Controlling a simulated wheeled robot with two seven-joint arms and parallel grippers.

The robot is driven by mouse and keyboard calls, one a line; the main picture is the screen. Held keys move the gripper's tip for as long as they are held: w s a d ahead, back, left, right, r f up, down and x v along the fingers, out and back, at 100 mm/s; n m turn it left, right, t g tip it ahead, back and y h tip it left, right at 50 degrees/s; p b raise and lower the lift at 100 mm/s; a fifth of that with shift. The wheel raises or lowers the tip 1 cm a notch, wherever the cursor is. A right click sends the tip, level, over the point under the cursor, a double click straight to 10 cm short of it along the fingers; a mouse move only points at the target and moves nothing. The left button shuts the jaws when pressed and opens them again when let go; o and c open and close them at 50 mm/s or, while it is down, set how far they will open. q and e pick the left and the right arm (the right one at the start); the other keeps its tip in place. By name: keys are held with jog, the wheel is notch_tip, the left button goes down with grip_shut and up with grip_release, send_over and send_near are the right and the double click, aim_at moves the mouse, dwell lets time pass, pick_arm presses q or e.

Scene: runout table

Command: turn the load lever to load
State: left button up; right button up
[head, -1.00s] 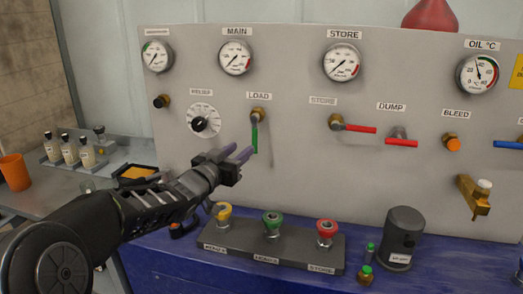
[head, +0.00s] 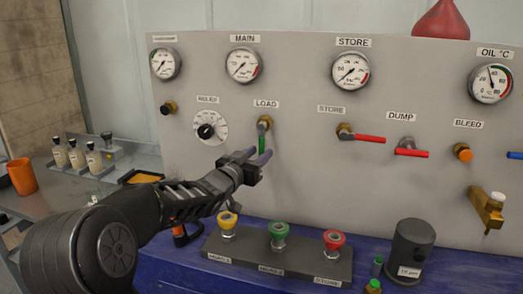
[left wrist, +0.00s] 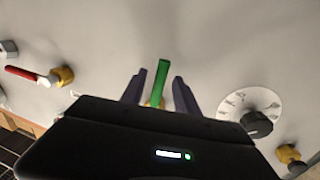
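The load lever (head: 262,142) is a green handle hanging down from a brass fitting under the LOAD label on the grey panel. My left gripper (head: 260,158) is at the lower part of the handle, with its fingers apart. In the left wrist view the green lever (left wrist: 161,76) stands between the two open fingers of the gripper (left wrist: 160,90), with a gap visible on each side. The lower part of the lever is hidden behind the gripper in the head view. My right gripper is not in view.
The relief dial (head: 209,128) is left of the lever. The red store lever (head: 369,139) and dump lever (head: 411,152) are to the right. Below, a block with yellow, green and red couplings (head: 278,262) stands on the blue bench, beside a dark cylinder (head: 410,248).

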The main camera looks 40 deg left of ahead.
pick_arm(q)
jog(key=shift+w+a, duration=0.2)
jog(key=shift+w, duration=0.85)
jog(key=shift+c, duration=0.3)
grip_shut()
dwell(0.3)
